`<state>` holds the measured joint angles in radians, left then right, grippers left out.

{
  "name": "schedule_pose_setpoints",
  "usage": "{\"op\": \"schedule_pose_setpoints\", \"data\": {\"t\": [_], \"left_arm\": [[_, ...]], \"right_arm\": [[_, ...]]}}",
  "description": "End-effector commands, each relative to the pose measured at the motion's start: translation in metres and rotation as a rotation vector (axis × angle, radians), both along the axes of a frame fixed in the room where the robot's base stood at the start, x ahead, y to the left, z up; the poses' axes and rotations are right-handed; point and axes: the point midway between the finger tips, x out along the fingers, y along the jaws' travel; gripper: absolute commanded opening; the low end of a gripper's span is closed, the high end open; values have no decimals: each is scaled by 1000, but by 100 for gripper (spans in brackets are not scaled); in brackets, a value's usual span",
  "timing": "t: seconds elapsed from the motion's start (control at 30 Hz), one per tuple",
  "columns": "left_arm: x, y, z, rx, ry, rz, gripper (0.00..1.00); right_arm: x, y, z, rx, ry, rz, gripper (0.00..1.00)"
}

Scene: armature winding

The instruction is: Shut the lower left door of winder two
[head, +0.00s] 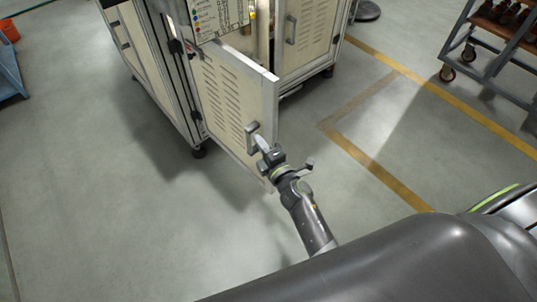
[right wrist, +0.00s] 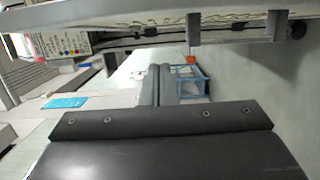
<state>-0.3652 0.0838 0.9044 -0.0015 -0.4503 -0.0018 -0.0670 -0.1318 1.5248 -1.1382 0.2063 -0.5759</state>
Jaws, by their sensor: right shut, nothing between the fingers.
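The lower left door (head: 228,92) of the winder is a cream louvred panel in a grey metal frame. It stands swung open, out from the cabinet, hinged on its left side. Its grey handle (head: 251,133) is near the free edge. My right gripper (head: 262,144) is shut and empty, with its tip right at the handle; I cannot tell whether it touches. In the right wrist view a pale panel, apparently this door, runs along the top with a handle (right wrist: 235,39) on it. My left gripper is not in view.
The winder cabinet (head: 155,60) stands behind the door, with another handled door (head: 305,35) to the right. A wheeled rack (head: 495,35) is at the upper right and a blue stand (head: 10,70) at the far left. The floor around the open door is clear.

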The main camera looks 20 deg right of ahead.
Motion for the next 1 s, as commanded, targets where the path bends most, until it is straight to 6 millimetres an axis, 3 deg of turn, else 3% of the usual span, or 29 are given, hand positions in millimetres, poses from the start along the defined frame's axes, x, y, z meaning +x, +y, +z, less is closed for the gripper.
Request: {"op": "schedule_pose_setpoints", "data": {"t": [0.1, 0.3, 1.0], "left_arm": [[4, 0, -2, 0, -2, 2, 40], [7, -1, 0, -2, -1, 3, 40], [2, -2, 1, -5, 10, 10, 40]], "right_arm": [[22, 3, -1, -1, -1, 1, 0], [30, -25, -1, -1, 1, 0, 0], [35, -40, -1, 0, 1, 10, 0]]}}
